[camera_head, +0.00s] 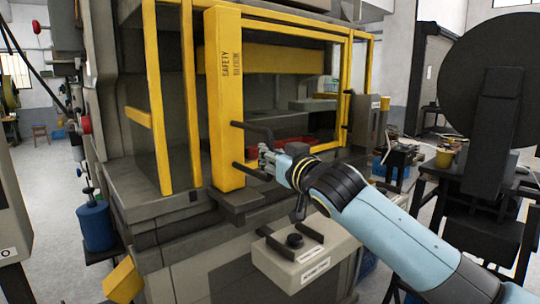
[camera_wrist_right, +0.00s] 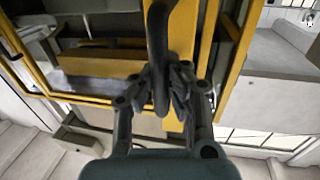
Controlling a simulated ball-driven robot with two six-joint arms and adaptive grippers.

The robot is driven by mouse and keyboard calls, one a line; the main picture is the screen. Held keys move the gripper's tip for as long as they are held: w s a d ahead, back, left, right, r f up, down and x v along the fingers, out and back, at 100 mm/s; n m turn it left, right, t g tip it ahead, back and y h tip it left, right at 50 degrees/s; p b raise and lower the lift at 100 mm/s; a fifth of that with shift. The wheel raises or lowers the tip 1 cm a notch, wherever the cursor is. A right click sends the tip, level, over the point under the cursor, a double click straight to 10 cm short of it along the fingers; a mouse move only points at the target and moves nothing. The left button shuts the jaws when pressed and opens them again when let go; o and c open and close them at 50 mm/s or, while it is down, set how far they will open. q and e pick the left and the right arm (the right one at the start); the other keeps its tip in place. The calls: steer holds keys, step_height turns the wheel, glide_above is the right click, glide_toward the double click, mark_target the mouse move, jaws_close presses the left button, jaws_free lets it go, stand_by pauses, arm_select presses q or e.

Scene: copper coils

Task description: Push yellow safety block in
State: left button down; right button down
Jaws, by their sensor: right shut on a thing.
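The yellow safety block (camera_head: 226,100) is a tall upright post with dark lettering, standing at the front of the press opening in the head view. A dark bar handle (camera_head: 256,130) sticks out from its right side; part of it is hidden behind my right gripper (camera_head: 270,160). In the right wrist view, the fingers of my right gripper (camera_wrist_right: 155,88) are closed around the dark handle (camera_wrist_right: 157,35), with the block's yellow face (camera_wrist_right: 183,35) behind it. My left gripper is in neither view.
Yellow guard frames (camera_head: 152,90) surround the press opening. A pale control box (camera_head: 300,262) with a dark knob stands below my right arm. A red tray (camera_head: 292,143) sits inside the opening. A dark stand with a large disc (camera_head: 495,75) is at the right.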

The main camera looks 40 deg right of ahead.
stand_by(0.5)
steer(key=c, duration=2)
jaws_free()
steer(key=shift+w, duration=0.5)
steer(key=shift+c, duration=0.2)
steer(key=o, duration=0.5)
steer(key=shift+w, duration=0.15)
steer(key=shift+c, duration=0.2)
steer(key=o, duration=0.3)
steer(key=shift+s, duration=0.2)
steer(key=s+a, duration=0.1)
steer(key=s, duration=1)
steer(key=shift+s+a, duration=0.25)
steer(key=shift+s, duration=0.1)
